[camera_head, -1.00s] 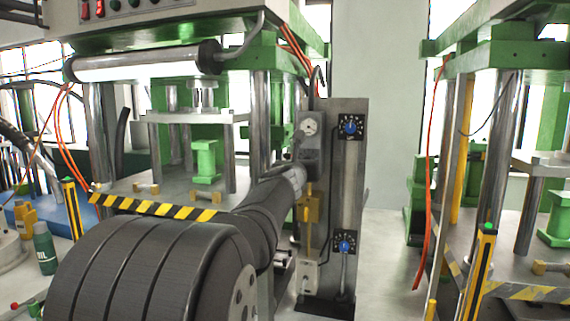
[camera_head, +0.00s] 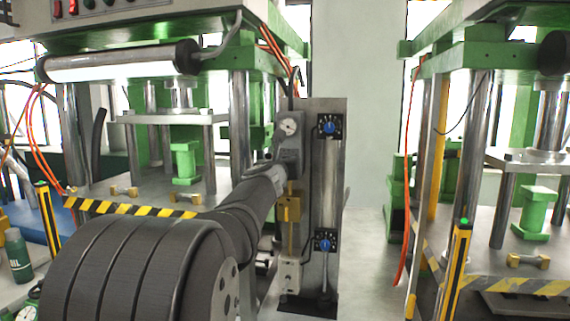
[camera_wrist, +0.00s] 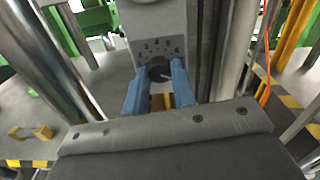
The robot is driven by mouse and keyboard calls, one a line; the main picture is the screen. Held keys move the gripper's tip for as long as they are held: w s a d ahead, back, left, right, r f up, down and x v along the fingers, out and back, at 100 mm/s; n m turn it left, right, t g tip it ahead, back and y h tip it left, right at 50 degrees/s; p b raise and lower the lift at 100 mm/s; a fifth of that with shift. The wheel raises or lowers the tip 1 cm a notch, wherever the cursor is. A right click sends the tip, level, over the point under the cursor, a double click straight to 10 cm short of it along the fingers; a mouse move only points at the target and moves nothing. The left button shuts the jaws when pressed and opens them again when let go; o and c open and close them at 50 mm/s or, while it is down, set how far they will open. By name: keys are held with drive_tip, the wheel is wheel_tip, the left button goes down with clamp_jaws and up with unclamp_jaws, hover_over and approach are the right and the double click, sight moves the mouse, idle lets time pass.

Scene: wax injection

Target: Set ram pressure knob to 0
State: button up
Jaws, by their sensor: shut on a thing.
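A round black knob (camera_wrist: 159,70) sits on a grey plate (camera_wrist: 152,22) in the wrist view, with a printed arc of numbers above it and a small light mark toward its lower right. The numbers are small; a 3, 4, 5 and 6 seem readable. My gripper (camera_wrist: 160,76) has its two blue fingers on either side of the knob and is shut on it. In the head view, my arm reaches the grey housing (camera_head: 288,150) on the upright panel, and the fingers and black knob are hard to make out there.
A brass-coloured block (camera_head: 289,209) hangs below the housing. Green presses stand on both sides, with a striped barrier (camera_head: 130,208) at left and a yellow post (camera_head: 457,270) at right.

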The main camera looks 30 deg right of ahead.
drive_tip(key=shift+n, duration=0.3)
drive_tip(key=m, duration=2.5)
idle(2.0)
idle(0.4)
